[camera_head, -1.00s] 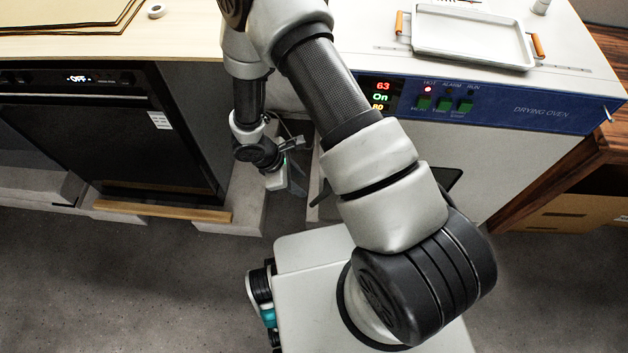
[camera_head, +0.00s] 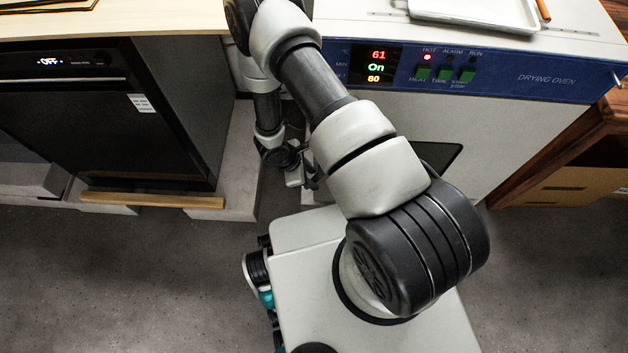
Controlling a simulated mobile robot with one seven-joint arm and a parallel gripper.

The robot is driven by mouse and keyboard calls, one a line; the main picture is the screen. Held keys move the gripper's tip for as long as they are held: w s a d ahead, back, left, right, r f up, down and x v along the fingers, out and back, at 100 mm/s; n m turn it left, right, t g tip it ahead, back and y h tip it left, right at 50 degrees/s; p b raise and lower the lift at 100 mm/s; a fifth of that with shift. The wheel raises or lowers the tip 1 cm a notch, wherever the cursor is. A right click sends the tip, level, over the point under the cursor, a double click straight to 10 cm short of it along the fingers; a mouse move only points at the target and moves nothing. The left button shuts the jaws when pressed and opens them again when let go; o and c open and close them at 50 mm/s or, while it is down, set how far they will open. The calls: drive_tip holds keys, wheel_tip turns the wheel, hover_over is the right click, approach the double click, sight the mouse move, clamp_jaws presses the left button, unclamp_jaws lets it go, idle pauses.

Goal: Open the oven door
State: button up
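The drying oven (camera_head: 520,130) stands at the right, with a white front under a blue control panel (camera_head: 545,82) that shows lit digits and green buttons. Its door front looks shut where it shows. A dark window (camera_head: 440,156) is partly hidden behind my arm. My gripper (camera_head: 308,180) hangs low at the oven's left edge, small and partly hidden by my arm. I cannot tell whether its fingers are apart or whether it touches the door. No door handle shows clearly.
A black built-in oven (camera_head: 90,120) stands at the left under a wooden counter (camera_head: 130,18). A wooden strip (camera_head: 150,200) lies on a low block below it. A white tray (camera_head: 480,12) sits on the drying oven. A wooden cabinet (camera_head: 575,150) is at the far right. Floor in front is open.

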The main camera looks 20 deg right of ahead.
drive_tip(key=shift+x, duration=1.3)
drive_tip(key=shift+w, duration=0.1)
clamp_jaws()
